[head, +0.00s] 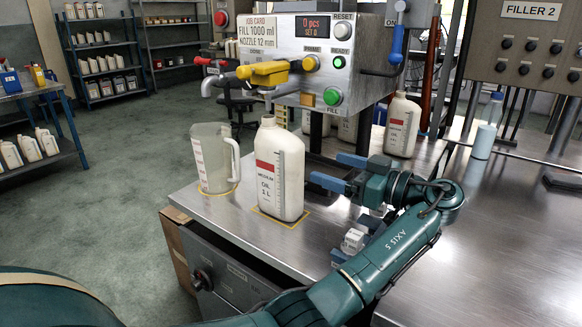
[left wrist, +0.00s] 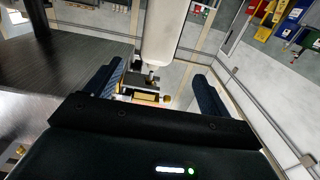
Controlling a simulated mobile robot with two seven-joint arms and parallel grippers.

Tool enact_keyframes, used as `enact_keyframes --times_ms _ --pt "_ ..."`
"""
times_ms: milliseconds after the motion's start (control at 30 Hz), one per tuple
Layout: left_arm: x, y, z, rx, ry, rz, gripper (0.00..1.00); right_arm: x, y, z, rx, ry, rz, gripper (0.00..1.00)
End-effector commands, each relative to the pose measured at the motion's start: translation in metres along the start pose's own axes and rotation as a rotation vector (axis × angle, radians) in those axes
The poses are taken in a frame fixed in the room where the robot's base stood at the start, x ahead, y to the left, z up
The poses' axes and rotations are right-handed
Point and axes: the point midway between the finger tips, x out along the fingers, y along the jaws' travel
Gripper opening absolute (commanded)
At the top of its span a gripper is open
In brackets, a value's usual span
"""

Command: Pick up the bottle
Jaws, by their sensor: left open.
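The white oil bottle (head: 280,172), labelled "MEDIUM OIL 1 L", stands upright inside a yellow outline on the steel counter, below the filling machine. My left gripper (head: 338,171) is to its right, with its two blue fingers apart and pointing at the bottle. A gap shows between fingertips and bottle, so they are not touching. In the left wrist view a white bottle body (left wrist: 175,32) shows ahead, between the open fingers (left wrist: 158,75). My right gripper is not in view.
A clear measuring jug (head: 213,160) stands just left of the bottle. The filling machine (head: 305,60), with a yellow-handled valve, hangs behind and above. Another oil bottle (head: 402,126) stands behind the gripper. The steel counter (head: 500,230) at right is mostly clear.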

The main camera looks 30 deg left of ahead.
Motion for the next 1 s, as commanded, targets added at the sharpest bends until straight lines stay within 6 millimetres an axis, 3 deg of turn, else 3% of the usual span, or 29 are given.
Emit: enact_keyframes --times_ms 400,733,1000 --pt "0.067 0.0 -0.001 0.001 0.001 -0.003 0.82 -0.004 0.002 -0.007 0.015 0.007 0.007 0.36" --pt "0.09 0.001 -0.005 0.0 0.001 -0.002 0.82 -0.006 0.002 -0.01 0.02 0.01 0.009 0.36" --pt "0.128 0.003 -0.011 0.002 0.001 -0.003 0.82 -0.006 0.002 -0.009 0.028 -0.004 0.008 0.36"
